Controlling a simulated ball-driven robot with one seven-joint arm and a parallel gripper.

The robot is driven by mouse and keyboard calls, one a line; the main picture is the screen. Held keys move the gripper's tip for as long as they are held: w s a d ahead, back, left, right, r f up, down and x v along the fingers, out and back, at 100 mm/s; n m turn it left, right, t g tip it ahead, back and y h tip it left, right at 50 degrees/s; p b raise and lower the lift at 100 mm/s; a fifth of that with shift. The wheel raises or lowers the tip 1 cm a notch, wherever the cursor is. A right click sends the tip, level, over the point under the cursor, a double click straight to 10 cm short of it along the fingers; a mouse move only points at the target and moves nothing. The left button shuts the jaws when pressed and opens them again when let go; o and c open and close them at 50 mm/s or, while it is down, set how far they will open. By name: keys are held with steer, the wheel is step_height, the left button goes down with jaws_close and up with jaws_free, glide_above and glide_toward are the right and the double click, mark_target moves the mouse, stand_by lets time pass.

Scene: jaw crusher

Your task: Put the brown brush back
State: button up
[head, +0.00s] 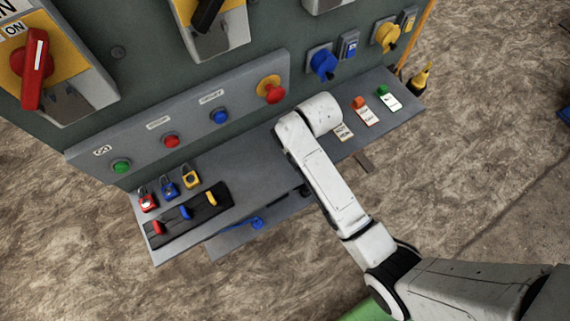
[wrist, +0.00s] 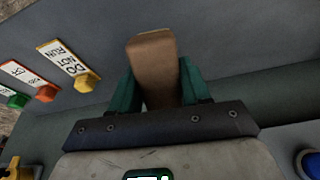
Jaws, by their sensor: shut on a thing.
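The brown brush (wrist: 152,60) shows in the wrist view as a plain brown block between the teal fingers of my gripper (wrist: 155,88). The fingers are shut on it from both sides. Its far end points away from my wrist, over the grey surface; I cannot tell whether it touches that surface.
Yellow (head: 343,132), orange (head: 364,110) and green (head: 388,97) tags lie on the shelf's right part. Padlocks (head: 168,187) and a black tray (head: 190,216) are at its left. A red mushroom button (head: 271,89) juts out nearby. A small brown piece (head: 363,162) shows at the front edge.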

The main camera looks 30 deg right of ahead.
steer(key=shift+s+a+g, duration=0.25)
steer(key=shift+a+g, duration=0.05)
steer(key=shift+a, duration=0.2)
steer(key=s+a+r+n+g+p, duration=0.1)
steer(key=s+a+r, duration=0.3)
steer(key=s, duration=0.3)
steer(key=s+a+r+g, duration=0.25)
steer(key=s+a, duration=0.25)
steer(key=s, duration=0.3)
steer(key=b, duration=0.4)
glide_above(286, 168)
steer(key=s, duration=0.1)
steer(key=shift+t, duration=0.35)
step_height(286, 168, down, 8)
steer(key=shift+a+r, duration=0.1)
steer(key=shift+r, duration=0.05)
steer(key=shift+w+f, duration=0.35)
steer(key=shift+f, duration=0.05)
steer(key=shift+w+f+p, duration=0.1)
steer(key=shift+f+p, duration=0.35)
steer(key=shift+f, duration=1.25)
